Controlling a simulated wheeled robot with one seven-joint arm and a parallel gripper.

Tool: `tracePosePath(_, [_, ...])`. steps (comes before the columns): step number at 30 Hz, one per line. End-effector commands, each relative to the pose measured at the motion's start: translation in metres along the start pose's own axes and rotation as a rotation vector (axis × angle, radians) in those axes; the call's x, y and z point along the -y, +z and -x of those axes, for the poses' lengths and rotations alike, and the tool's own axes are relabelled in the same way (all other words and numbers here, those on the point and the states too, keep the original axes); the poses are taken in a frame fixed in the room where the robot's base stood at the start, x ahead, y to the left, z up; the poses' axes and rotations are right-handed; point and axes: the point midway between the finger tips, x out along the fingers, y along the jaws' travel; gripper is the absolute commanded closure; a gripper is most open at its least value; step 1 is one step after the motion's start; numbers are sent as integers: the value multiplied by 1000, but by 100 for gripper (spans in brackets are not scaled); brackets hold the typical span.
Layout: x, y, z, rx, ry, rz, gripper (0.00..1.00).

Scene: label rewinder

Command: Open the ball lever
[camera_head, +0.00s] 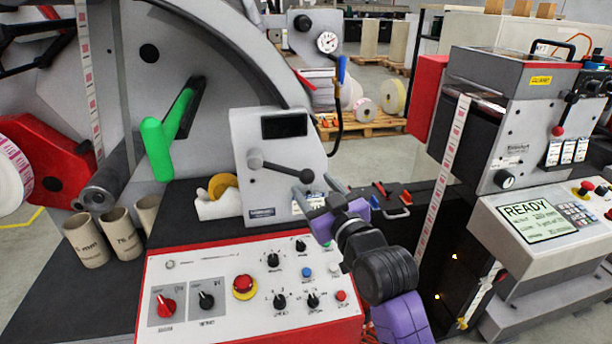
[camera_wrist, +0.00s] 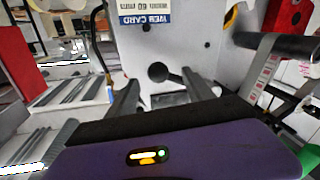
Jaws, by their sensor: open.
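My gripper (camera_head: 313,184) is open and empty, in front of the lever's right end in the head view. In the wrist view, the ball (camera_wrist: 158,72) and part of the arm appear between my two fingers (camera_wrist: 163,94), ahead of them. I see no contact. The fingers' lower parts are hidden behind the purple gripper body.
A red-edged control panel (camera_head: 250,290) with knobs and an emergency button lies below. A green handle (camera_head: 157,150) stands at left, cardboard cores (camera_head: 85,240) below it. A printer unit (camera_head: 520,130) stands at right.

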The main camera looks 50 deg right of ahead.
Motion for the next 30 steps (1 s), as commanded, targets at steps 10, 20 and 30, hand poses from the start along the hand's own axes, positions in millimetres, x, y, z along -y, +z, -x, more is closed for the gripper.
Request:
tracePosePath(10, [-1, -1, -46, 0, 1, 0, 39])
tracePosePath(20, [0, 0, -52, 0, 1, 0, 39])
tracePosePath(30, [-1, 0, -51, -1, 2, 0, 98])
